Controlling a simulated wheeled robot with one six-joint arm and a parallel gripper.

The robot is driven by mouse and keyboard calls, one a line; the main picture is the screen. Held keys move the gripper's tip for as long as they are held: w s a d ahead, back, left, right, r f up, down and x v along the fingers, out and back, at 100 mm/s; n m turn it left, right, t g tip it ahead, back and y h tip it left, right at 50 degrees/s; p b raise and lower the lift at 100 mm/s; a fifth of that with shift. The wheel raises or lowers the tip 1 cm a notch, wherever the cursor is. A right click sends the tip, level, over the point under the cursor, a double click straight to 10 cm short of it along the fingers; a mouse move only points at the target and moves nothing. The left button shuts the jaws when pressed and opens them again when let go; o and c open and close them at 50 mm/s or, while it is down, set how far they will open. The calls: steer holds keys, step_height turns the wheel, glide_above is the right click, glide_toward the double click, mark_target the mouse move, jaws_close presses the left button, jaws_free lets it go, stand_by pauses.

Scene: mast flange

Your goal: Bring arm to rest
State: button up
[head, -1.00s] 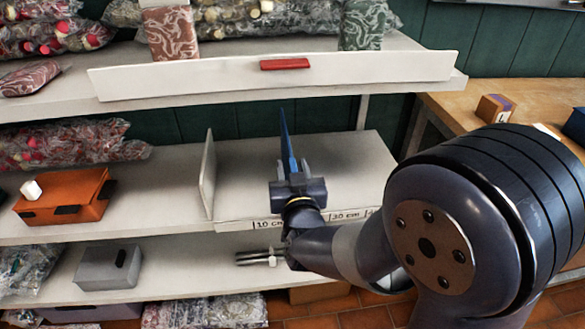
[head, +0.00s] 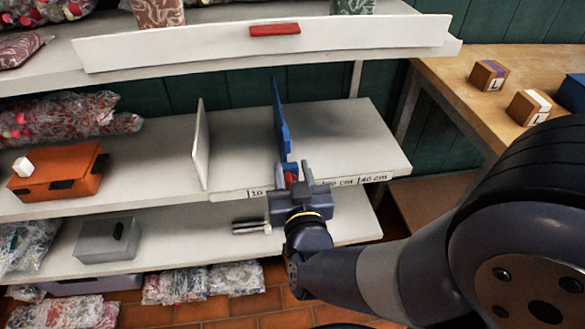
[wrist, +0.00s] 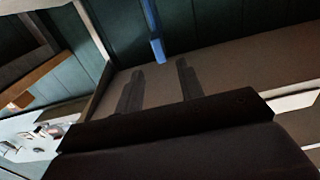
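My gripper (head: 293,169) is at the front edge of the middle shelf, in front of the upright blue divider (head: 279,115). In the wrist view my gripper (wrist: 160,66) has its two fingers apart with nothing between them. The lower end of the blue divider (wrist: 157,48) shows just beyond the fingertips, seemingly not touching them. In the head view a small red part (head: 291,177) shows at the divider's foot, partly hidden by the fingers. My arm reaches in from the lower right.
A white divider (head: 201,145) stands left on the middle shelf (head: 350,135), near an orange box (head: 57,172). A grey box (head: 108,240) sits on the lower shelf. The upper shelf's white front board (head: 350,38) overhangs. A wooden table (head: 440,75) with small boxes is at right.

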mark_target(282, 137)
steer(key=x, duration=1.1)
steer(key=shift+b, duration=0.4)
steer(key=shift+s+a+r+p, duration=0.1)
steer(key=shift+a+p, duration=0.15)
steer(key=shift+p, duration=0.05)
steer(key=shift+s+a, duration=0.15)
steer(key=shift+a, duration=0.25)
